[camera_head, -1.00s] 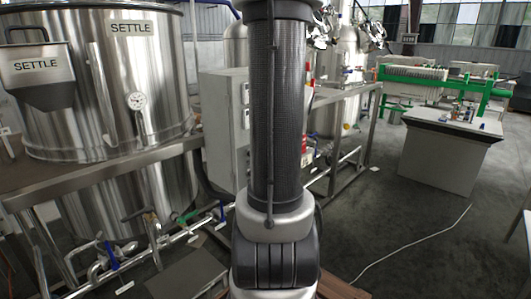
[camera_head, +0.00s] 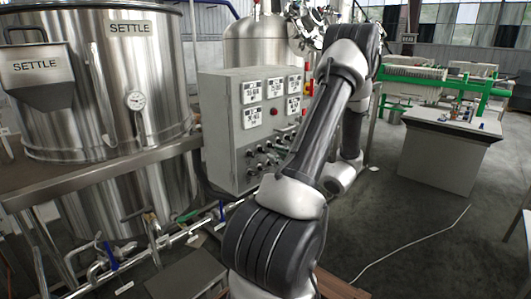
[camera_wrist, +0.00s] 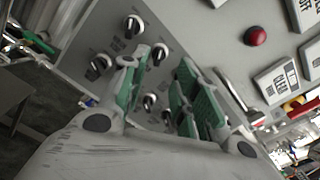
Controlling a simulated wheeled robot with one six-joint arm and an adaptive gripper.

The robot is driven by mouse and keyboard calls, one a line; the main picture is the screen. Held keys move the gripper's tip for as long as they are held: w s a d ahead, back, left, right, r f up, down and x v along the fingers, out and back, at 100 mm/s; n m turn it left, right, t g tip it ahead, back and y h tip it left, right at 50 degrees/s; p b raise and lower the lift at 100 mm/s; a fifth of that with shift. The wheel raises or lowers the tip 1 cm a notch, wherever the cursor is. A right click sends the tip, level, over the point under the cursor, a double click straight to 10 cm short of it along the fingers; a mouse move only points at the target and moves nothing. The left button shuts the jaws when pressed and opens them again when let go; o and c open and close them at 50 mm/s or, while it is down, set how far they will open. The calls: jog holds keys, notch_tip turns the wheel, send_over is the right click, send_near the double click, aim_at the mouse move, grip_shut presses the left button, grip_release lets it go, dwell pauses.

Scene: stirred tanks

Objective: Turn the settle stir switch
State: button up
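The grey control panel (camera_head: 245,125) stands right of the settle tank, with several small rotary switches (camera_head: 268,148) along its lower front. In the wrist view the panel (camera_wrist: 205,35) appears tilted, with several black-and-white rotary switches (camera_wrist: 134,24) ahead of my gripper. Their labels are too small to read, so I cannot tell which one is the settle stir switch. My gripper (camera_wrist: 158,72) is open, its two green-padded fingers apart with nothing held between them. Some switches show between and beside the fingers, and the fingers hide part of that row. I cannot tell any contact.
A red button (camera_wrist: 255,36) and several white displays sit on the panel beyond the switches. The steel settle tank (camera_head: 95,80) and pipes (camera_head: 165,238) are at the left. A white-sided table (camera_head: 440,160) stands at the right, with open dark floor before it.

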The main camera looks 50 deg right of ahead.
aim_at(264, 151)
jog(key=w, duration=0.6)
jog(key=shift+w, duration=0.2)
grip_shut()
